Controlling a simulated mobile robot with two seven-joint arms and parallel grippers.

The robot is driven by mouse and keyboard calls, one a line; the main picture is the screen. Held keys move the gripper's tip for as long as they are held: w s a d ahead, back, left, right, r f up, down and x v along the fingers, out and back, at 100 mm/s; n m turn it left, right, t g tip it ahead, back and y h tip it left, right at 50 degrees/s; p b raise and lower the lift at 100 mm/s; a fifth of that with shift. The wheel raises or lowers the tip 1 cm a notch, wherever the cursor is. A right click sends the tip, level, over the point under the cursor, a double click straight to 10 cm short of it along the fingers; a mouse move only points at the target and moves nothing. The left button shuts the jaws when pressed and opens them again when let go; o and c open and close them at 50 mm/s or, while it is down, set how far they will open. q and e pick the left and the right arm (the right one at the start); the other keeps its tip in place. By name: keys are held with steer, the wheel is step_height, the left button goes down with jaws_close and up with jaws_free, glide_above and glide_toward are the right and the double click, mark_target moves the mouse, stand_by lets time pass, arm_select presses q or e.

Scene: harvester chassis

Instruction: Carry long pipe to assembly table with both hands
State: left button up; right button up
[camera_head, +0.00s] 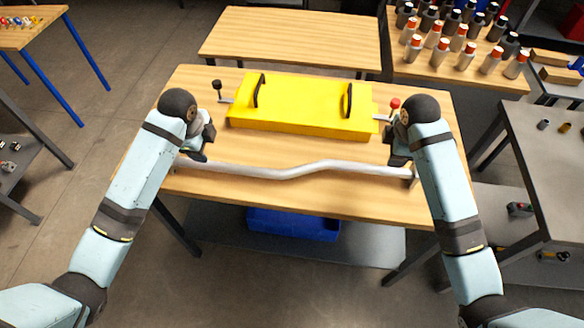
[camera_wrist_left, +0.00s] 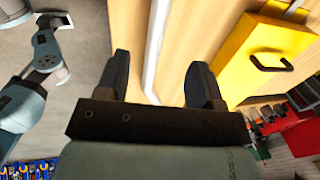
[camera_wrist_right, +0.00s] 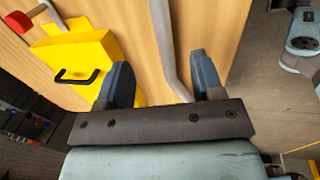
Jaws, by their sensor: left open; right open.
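The long grey pipe (camera_head: 290,172) lies across the wooden table, with a gentle bend in its middle. My left gripper (camera_head: 196,154) is open above the pipe's left end; in the left wrist view the pipe (camera_wrist_left: 155,50) runs between its two fingers (camera_wrist_left: 162,78). My right gripper (camera_head: 398,158) is open near the pipe's right end; in the right wrist view the pipe (camera_wrist_right: 166,45) shows between its fingers (camera_wrist_right: 160,78). Whether the fingers touch the pipe cannot be told.
A yellow case (camera_head: 300,118) with two black handles lies on the table behind the pipe. An empty wooden table (camera_head: 290,38) stands beyond. Several red-capped and dark bottles crowd a table at back right. A blue crate (camera_head: 293,225) sits on the shelf below.

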mark_target(216, 163)
arm_select(q)
steer(key=shift+s, duration=0.1)
arm_select(e)
steer(key=shift+s, duration=0.1)
arm_select(q)
steer(key=w+f, duration=0.1)
steer(key=f, duration=0.3)
steer(key=w+f, duration=0.1)
steer(key=f, duration=0.4)
steer(key=w+f, duration=0.1)
steer(key=f, duration=0.3)
steer(key=shift+d+f, duration=0.1)
steer(key=shift+f, duration=0.2)
arm_select(e)
steer(key=w+f, duration=0.1)
steer(key=f, duration=0.3)
steer(key=w+f, duration=0.1)
steer(key=f, duration=0.4)
steer(key=w+f, duration=0.1)
steer(key=f, duration=0.3)
steer(key=shift+d+f, duration=0.15)
steer(key=shift+f, duration=0.15)
arm_select(q)
steer(key=shift+s, duration=0.1)
steer(key=shift+c, duration=0.4)
arm_select(e)
steer(key=shift+c, duration=0.3)
